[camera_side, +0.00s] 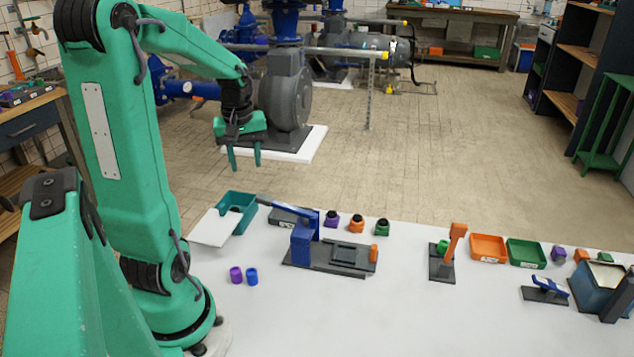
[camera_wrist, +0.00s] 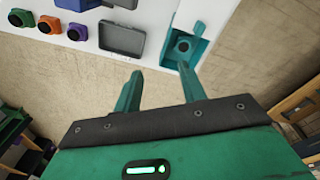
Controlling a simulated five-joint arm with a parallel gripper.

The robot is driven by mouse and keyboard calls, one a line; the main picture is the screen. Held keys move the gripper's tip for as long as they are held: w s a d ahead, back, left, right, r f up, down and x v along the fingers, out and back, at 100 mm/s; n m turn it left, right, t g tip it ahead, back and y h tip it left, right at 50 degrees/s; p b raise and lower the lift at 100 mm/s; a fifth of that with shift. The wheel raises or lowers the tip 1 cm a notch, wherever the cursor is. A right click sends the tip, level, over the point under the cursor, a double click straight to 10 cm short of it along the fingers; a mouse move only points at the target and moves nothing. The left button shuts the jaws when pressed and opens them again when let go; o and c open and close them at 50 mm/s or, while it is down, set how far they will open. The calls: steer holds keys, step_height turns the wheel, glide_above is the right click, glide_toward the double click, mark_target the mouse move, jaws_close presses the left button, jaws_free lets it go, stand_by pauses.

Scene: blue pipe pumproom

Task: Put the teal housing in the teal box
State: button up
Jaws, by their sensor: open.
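The teal box (camera_side: 251,214) stands open at the back left of the white table; it also shows at the top of the wrist view (camera_wrist: 199,49). A teal housing (camera_wrist: 183,45) with a dark round opening sits inside the box, at its near side in the wrist view. In the side view only a small part of the housing can be made out between the box walls. My gripper (camera_side: 244,166) is open and empty, high above and behind the box, apart from it. Its two teal fingers also show in the wrist view (camera_wrist: 160,85), pointing toward the table.
A white panel (camera_side: 214,228) lies beside the teal box. A grey tray (camera_wrist: 122,39) and purple, orange and green housings (camera_side: 382,227) stand along the back edge. A blue lever fixture (camera_side: 302,247) stands nearby. Purple and blue cups (camera_side: 252,276) stand in front. The front middle is clear.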

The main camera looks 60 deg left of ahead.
steer(key=s+d+r+m+t, duration=0.1)
steer(key=d+r+m+t, duration=0.1)
steer(key=d+m, duration=0.5)
steer(key=s+d+r+m+t, duration=0.1)
steer(key=d+r+m+t, duration=0.2)
steer(key=d+m, duration=0.5)
steer(key=d+r, duration=0.1)
steer(key=d, duration=0.9)
steer(key=shift+r+h, duration=0.4)
